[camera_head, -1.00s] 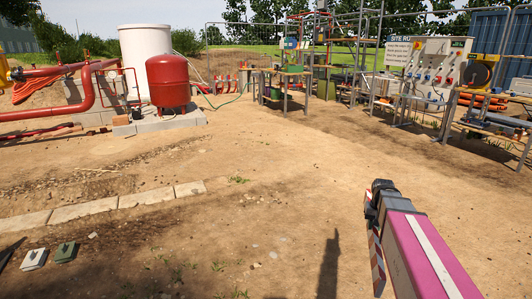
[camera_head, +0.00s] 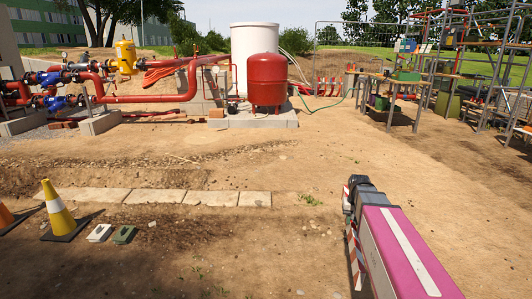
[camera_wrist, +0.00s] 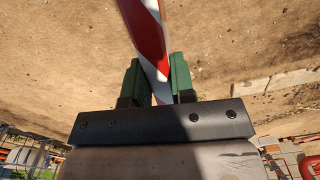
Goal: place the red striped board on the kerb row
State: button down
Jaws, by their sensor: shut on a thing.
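The red and white striped board (camera_head: 355,246) is held at the end of my arm, right of centre in the head view. In the wrist view the board (camera_wrist: 148,30) runs up from between the two green fingers. My gripper (camera_wrist: 155,82) is shut on it. In the head view most of the gripper (camera_head: 352,188) is hidden behind my arm. The kerb row (camera_head: 150,197) is a line of pale flat stones on the ground at left of centre. The board is to the right of the row and apart from it.
A yellow and white cone (camera_head: 58,212) stands in front of the row's left part. A pale block (camera_head: 100,233) and a green block (camera_head: 124,235) lie beside it. A red tank (camera_head: 267,85) and red pipes (camera_head: 150,98) are behind. Open dirt lies between my arm and the row.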

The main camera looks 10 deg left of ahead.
aim_at(186, 197)
jog(key=i+u, duration=0.25)
jog(key=i, duration=0.5)
jog(key=i+l+u, duration=0.2)
jog(key=i, duration=0.5)
jog(key=i+j+u, duration=0.15)
jog(key=i+u, duration=0.7)
jog(key=i+l+u, duration=0.25)
jog(key=i+u, duration=0.15)
jog(key=i, duration=0.2)
jog(key=i+j+u, duration=0.2)
jog(key=i, duration=0.35)
jog(key=i+j+u, duration=0.1)
jog(key=i+u, duration=0.15)
jog(key=i, duration=0.35)
